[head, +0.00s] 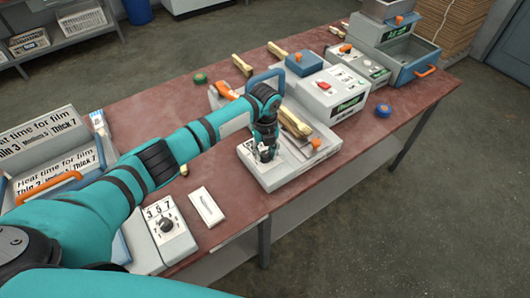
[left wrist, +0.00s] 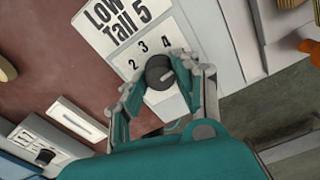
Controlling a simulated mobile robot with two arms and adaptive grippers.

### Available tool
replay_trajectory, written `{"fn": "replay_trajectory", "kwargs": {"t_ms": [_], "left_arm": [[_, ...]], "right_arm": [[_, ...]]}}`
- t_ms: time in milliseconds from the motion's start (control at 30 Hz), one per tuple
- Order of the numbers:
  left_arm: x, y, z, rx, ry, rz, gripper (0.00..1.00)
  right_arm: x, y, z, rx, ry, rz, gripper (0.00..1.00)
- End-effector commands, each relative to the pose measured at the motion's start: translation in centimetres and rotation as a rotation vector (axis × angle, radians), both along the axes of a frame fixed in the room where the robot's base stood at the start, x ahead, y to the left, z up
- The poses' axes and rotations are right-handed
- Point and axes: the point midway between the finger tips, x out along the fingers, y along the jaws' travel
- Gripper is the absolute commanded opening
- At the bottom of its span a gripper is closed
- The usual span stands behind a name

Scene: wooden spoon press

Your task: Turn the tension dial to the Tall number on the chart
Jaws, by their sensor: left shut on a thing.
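The tension dial is a dark round knob (left wrist: 160,72) on a white panel; in the left wrist view the numbers 2, 3 and 4 show around its upper left. A pale mark on the knob points roughly right, where my finger hides any number. The chart (left wrist: 112,20) beside it reads "Tall 5" under a line with "LOW", and its top is cut off. My left gripper (left wrist: 157,88) has a finger on each side of the knob and is shut on it. In the head view my left gripper (head: 266,152) reaches down onto the pale press base (head: 290,172) and hides the dial.
Another dial box (head: 170,236) marked 3, 5, 7 and a small white switch plate (head: 206,207) stand at the near left. A wooden spoon (head: 294,122) lies behind my gripper. A blue tape roll (head: 383,110) sits to the right. The red tabletop's front edge is close.

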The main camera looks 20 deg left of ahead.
Motion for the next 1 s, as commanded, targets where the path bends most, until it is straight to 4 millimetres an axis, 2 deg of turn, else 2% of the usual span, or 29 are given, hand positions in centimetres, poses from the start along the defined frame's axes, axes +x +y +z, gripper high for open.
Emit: {"fn": "replay_trajectory", "kwargs": {"t_ms": [300,767,800,967,1000], "left_arm": [[0.17,-0.05,0.21,-0.002,-0.005,-0.094,0.0],[0.2,-0.06,0.24,-0.002,-0.006,-0.107,0.0],[0.2,-0.06,0.25,-0.002,-0.006,-0.107,0.33],[0.14,-0.05,0.18,-0.001,-0.004,-0.106,0.53],[0.11,-0.04,0.15,-0.001,-0.003,-0.106,0.53]], "right_arm": [[-0.01,0.04,-0.24,0.0,0.0,0.0,0.4],[0.0,0.17,-0.25,0.002,0.0,-0.001,0.4],[0.0,0.17,-0.25,0.002,0.0,-0.001,0.4],[0.0,0.17,-0.25,0.002,0.0,-0.001,0.4],[0.0,0.17,-0.25,0.002,0.0,-0.001,0.4]]}}
